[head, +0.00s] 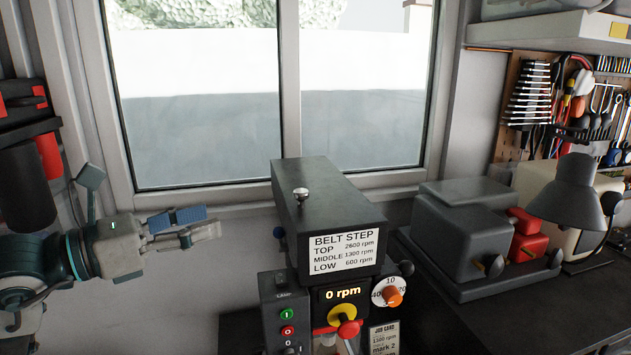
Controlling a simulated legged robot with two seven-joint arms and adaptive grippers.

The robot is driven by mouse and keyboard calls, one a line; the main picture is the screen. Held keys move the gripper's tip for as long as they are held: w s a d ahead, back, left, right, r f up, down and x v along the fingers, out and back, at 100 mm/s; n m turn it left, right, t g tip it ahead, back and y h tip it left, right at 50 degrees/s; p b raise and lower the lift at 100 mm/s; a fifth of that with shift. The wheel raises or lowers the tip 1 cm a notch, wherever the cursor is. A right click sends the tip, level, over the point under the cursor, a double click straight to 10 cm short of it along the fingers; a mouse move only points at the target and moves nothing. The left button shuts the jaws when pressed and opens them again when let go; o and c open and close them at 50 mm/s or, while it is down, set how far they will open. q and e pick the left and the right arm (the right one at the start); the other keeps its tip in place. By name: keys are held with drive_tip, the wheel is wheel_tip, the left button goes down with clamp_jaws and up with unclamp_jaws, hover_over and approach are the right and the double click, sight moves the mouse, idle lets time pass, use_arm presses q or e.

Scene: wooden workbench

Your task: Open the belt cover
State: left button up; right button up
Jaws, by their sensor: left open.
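The belt cover (325,190) is a dark grey box lid on top of the drill press head, with a small silver knob (300,194) on its top left. It looks closed, with no gap seen. A white BELT STEP label (341,252) is on its front. My left gripper (213,222), with blue-padded fingers, is open and empty. It points right, to the left of the cover and apart from it, a bit lower in the picture than the knob. My right gripper is not in view.
Below the cover are a 0 rpm display (341,294), an orange dial (393,297), a red-and-yellow switch (347,328) and a switch box (286,315). A grey vise-like machine (459,238) and a desk lamp (571,190) stand right. A window (205,120) is behind.

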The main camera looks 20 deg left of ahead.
use_arm(q)
drive_tip(key=p, duration=0.3)
approach(301, 190)
drive_tip(key=x, duration=1)
drive_tip(key=shift+f, duration=0.15)
clamp_jaws()
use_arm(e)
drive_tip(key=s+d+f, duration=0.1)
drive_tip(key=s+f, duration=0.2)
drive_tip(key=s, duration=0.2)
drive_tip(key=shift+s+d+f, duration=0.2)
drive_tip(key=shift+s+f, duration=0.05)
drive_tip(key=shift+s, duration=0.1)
